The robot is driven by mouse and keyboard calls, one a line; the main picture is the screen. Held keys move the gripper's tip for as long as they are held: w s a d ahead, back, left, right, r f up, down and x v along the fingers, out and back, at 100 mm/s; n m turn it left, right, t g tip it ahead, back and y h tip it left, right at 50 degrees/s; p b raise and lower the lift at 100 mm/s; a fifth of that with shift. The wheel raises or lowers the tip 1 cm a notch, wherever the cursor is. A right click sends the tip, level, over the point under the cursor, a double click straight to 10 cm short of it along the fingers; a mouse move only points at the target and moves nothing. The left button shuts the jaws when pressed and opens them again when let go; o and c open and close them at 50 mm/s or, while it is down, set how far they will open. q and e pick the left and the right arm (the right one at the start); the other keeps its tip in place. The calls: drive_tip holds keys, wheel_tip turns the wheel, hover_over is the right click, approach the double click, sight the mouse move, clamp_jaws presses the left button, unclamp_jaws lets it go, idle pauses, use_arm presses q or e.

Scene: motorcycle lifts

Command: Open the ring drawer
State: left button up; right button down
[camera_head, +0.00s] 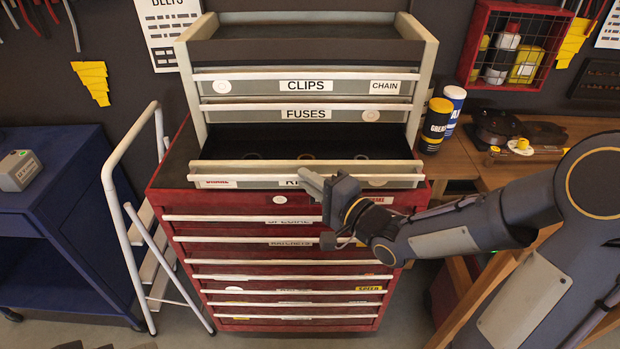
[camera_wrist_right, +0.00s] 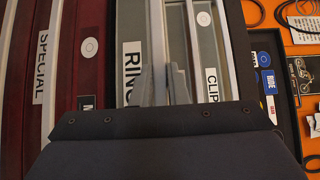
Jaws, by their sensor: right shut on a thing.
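The ring drawer (camera_head: 240,184) is the lowest drawer of the grey upper chest in the head view. It stands pulled out, with its dark inside (camera_head: 230,143) and a few ring shapes showing. My right gripper (camera_head: 312,180) is at the middle of its front, covering much of its label. In the right wrist view, the fingers (camera_wrist_right: 163,82) are shut on the drawer's pale handle bar (camera_wrist_right: 157,40), beside the label reading RIN (camera_wrist_right: 132,72). The exact contact is partly hidden by the fingers. My left gripper cannot be made out.
The closed FUSES drawer (camera_head: 245,114) and CLIPS drawer (camera_head: 245,86) are above. The red cabinet (camera_head: 190,205) with closed drawers stands below. A white step ladder (camera_head: 130,165) leans at left. Cans (camera_head: 437,125) stand on the bench at right.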

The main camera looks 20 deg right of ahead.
drive_tip(key=shift+s+a, duration=0.15)
drive_tip(key=shift+s, duration=0.45)
drive_tip(key=c, duration=1.4)
unclamp_jaws()
drive_tip(key=shift+c, duration=0.2)
drive_tip(key=v, duration=0.7)
drive_tip(key=shift+s, duration=0.35)
